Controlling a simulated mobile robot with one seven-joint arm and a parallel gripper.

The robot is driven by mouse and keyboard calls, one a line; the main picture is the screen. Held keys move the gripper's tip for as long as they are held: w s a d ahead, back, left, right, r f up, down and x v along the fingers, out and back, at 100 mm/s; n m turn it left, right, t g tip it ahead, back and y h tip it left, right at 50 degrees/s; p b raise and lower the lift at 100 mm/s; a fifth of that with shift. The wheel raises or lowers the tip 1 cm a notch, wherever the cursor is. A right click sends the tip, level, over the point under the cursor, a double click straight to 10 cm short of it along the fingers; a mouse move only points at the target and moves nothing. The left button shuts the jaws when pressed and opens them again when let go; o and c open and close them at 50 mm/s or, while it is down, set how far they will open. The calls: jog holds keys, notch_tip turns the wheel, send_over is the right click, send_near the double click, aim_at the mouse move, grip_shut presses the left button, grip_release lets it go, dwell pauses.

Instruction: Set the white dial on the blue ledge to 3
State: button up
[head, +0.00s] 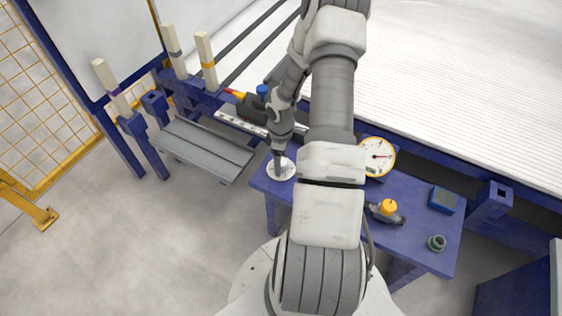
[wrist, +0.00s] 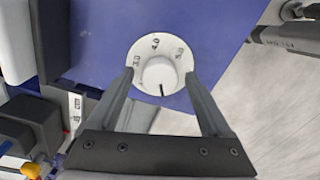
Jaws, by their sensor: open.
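The white dial (wrist: 158,76) lies in the wrist view on the blue ledge (wrist: 110,35), a round white disc with a raised white knob in its middle. The dial is partly visible in the head view (head: 281,172), on the ledge's (head: 405,215) left end. My gripper (wrist: 160,80) is open, its two fingers either side of the knob. Whether they touch it, I cannot tell.
On the ledge to the right are a round gauge (head: 378,157) with a yellow rim, a valve with a yellow knob (head: 389,206), a blue box (head: 443,199) and a green ring (head: 436,243). My arm hides the ledge's middle.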

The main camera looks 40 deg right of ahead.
jog(key=shift+c, duration=0.3)
grip_shut()
jog(key=shift+m, duration=0.3)
jog(key=m, duration=0.4)
jog(key=shift+m, duration=0.4)
jog(key=m, duration=1.2)
jog(key=shift+m, duration=0.4)
jog(key=m, duration=0.5)
jog(key=shift+m, duration=0.4)
